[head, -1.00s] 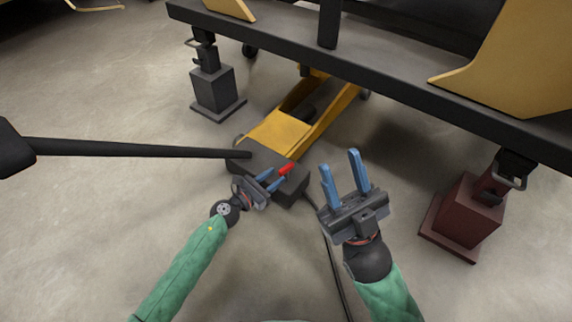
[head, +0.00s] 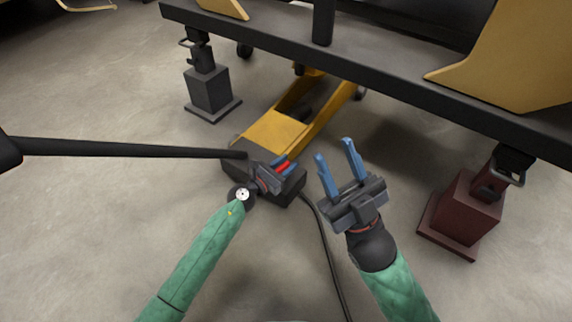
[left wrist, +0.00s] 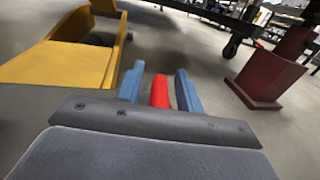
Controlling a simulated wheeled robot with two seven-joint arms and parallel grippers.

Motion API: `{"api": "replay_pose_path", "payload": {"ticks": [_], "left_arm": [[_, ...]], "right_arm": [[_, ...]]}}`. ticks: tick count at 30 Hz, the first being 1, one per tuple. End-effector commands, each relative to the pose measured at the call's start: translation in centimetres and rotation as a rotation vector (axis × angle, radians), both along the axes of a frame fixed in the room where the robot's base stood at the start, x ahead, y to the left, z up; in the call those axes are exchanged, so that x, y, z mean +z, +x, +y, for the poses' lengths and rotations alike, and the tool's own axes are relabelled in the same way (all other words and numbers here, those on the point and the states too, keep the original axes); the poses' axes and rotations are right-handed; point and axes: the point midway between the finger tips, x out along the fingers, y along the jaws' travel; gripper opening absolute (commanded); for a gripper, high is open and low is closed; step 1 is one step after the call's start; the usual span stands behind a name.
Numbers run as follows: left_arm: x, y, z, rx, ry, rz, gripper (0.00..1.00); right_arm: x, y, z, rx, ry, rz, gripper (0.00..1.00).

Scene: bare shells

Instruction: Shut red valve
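The red valve (head: 282,168) is a small red handle on the black end block (head: 290,190) of a yellow floor jack (head: 280,130). My left gripper (head: 283,164) is at the block, with its blue fingers on either side of the valve. In the left wrist view the red valve (left wrist: 160,92) stands between the two fingers (left wrist: 160,84), with a narrow gap visible on each side. The left gripper is open around it. My right gripper (head: 334,150) is open and empty, to the right of the jack. The valve's base is hidden by the left gripper.
A long black jack handle (head: 120,150) reaches left from the block. A dark cable (head: 325,240) runs along the floor. A grey stand (head: 210,90) and a dark red stand (head: 465,210) support a black beam (head: 400,85). Open floor lies at the left.

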Motion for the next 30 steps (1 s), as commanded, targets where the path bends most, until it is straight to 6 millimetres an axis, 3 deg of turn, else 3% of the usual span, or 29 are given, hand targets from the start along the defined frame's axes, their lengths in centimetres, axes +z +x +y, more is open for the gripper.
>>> {"api": "replay_pose_path", "payload": {"ticks": [2, 7, 20, 30], "left_arm": [[0.0, 0.0, 0.0, 0.0, 0.0, 0.0, 0.32], [0.0, 0.0, 0.0, 0.0, 0.0, 0.0, 0.0], [-0.1, 0.0, 0.0, -0.018, 0.001, -0.001, 0.0], [-0.1, -0.1, 0.0, -0.074, 0.001, -0.001, 0.0]], "right_arm": [[0.0, 0.0, 0.0, 0.0, 0.0, -0.001, 0.36], [0.1, 0.0, 0.0, 0.0, 0.003, -0.002, 0.36], [-0.4, 0.3, 0.0, 0.0, 0.001, 0.009, 0.36], [-1.1, 1.9, -0.2, 0.003, -0.062, 0.024, 0.36]]}}
